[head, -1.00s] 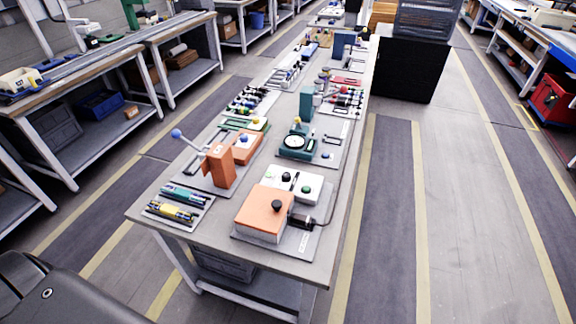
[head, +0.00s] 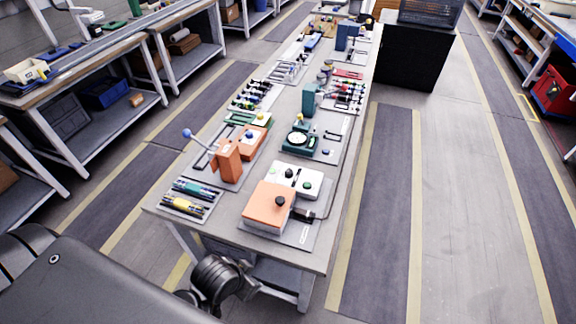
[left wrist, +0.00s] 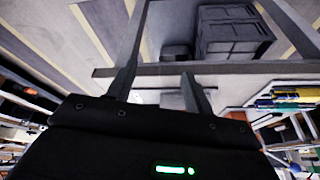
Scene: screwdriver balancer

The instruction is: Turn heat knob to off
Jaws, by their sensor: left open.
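In the head view a dark part of my left arm shows low in front of the table's near edge, away from the knobs. My right gripper is not in view.
The long table (head: 230,232) holds an orange stand (head: 228,160) with a blue-tipped lever, a tray of batteries (head: 189,199) and a green device (head: 299,142). A black cable tool lies beside the orange box. In the left wrist view a grey crate (left wrist: 235,35) stands below the table.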

